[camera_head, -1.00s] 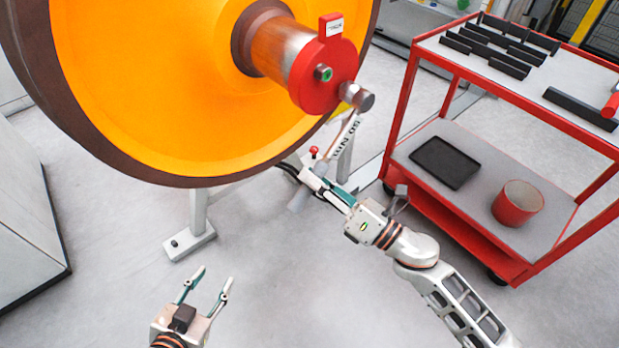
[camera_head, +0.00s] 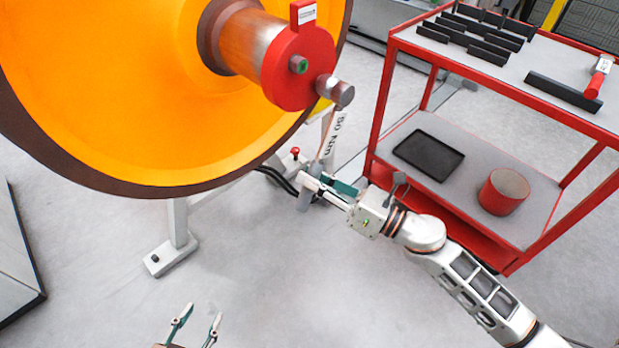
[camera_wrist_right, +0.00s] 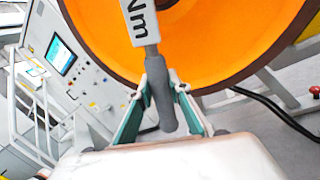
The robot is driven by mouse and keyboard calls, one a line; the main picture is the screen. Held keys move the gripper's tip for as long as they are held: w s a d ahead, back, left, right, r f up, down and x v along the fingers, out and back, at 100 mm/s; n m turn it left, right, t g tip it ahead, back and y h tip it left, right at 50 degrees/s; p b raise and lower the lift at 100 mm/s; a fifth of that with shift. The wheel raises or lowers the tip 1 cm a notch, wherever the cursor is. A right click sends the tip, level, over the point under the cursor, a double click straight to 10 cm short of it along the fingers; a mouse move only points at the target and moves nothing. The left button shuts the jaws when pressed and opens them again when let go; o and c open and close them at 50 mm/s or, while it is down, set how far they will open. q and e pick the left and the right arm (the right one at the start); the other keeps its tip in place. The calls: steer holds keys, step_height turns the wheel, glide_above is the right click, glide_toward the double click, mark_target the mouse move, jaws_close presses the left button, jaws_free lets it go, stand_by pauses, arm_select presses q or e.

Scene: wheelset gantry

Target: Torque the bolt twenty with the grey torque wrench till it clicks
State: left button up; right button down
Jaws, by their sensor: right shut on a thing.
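The grey torque wrench (camera_head: 334,138) has a white label ending in "Nm". Its round head (camera_head: 340,92) is at the right side of the red end cap (camera_head: 305,75), and its shaft hangs down. The bolt under the head is hidden; I cannot tell whether the wrench is seated. A green-centred bolt (camera_head: 298,65) shows on the cap face. My right gripper (camera_head: 325,190) is shut on the wrench's grey handle, which also shows between the fingers in the right wrist view (camera_wrist_right: 160,98). My left gripper (camera_head: 199,325) is open and empty at the bottom edge.
The large orange wheel (camera_head: 130,90) fills the upper left. A red cart (camera_head: 383,100) at right holds black blocks and a red-handled tool (camera_head: 597,80) on top, with a black tray (camera_head: 428,155) and red cup (camera_head: 503,191) below. A stand foot (camera_head: 170,258) is on the floor.

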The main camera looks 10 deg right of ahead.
arm_select(q)
steer(key=shift+g, duration=0.5)
steer(key=f+b, duration=0.1)
steer(key=s+f+b, duration=0.1)
steer(key=f, duration=0.1)
steer(key=s+f+b, duration=0.1)
steer(key=shift+s+f, duration=0.2)
steer(key=shift+f, duration=0.05)
arm_select(e)
steer(key=w+d+f+n+g, duration=0.1)
steer(key=w+d+n, duration=0.4)
steer(key=d, duration=0.1)
steer(key=shift+f, duration=0.2)
